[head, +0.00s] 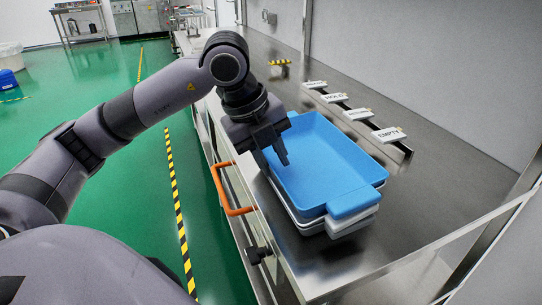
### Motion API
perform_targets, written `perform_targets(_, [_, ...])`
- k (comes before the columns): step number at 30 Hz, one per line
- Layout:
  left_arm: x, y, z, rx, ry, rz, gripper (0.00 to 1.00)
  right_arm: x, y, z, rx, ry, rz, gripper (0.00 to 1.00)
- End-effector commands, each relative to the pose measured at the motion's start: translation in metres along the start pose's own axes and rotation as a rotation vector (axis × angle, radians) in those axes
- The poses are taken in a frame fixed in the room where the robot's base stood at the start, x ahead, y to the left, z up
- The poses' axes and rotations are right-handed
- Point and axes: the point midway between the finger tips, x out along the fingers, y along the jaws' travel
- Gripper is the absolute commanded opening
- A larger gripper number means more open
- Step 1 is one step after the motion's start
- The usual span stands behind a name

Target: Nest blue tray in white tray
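The blue tray (322,165) sits on top of a white tray (352,222) on the steel counter. Its front handle lies just above the white tray's handle, and only the white tray's front and lower left edges show. How deep the blue tray sits in it is hidden. My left gripper (275,160) points down at the blue tray's left wall. One finger shows over the inside of the tray and the other is near the outer side. Whether they touch or pinch the rim is unclear. My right gripper is not in view.
The steel counter (400,200) has a back wall on the right. Small label signs, one reading EMPTY (389,135), stand on a dark rail behind the trays. An orange handle (222,190) sticks out at the counter's left front. Counter right of the trays is clear.

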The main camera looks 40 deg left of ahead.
Motion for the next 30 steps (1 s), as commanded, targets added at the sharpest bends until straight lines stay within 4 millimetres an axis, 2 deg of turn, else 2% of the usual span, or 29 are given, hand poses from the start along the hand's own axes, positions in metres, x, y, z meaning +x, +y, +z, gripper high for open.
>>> perform_targets(1, [0.009,0.007,-0.002,0.004,0.009,0.032,0.37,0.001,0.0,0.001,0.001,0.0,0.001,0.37])
perform_targets(2, [0.009,0.007,-0.002,0.004,0.009,0.034,0.37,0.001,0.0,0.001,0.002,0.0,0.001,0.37])
perform_targets(7, [0.0,0.006,-0.002,0.004,0.009,0.03,0.37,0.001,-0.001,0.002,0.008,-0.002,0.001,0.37])
perform_targets(15, [-0.048,0.002,-0.002,0.002,0.0,0.009,0.37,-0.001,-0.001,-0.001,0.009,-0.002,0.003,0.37])
perform_targets(21, [-0.07,0.001,-0.002,0.002,-0.001,0.003,0.37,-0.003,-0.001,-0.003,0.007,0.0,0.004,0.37])
perform_targets(30, [-0.073,0.001,-0.002,0.001,-0.002,0.001,0.37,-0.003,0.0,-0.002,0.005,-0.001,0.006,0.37])
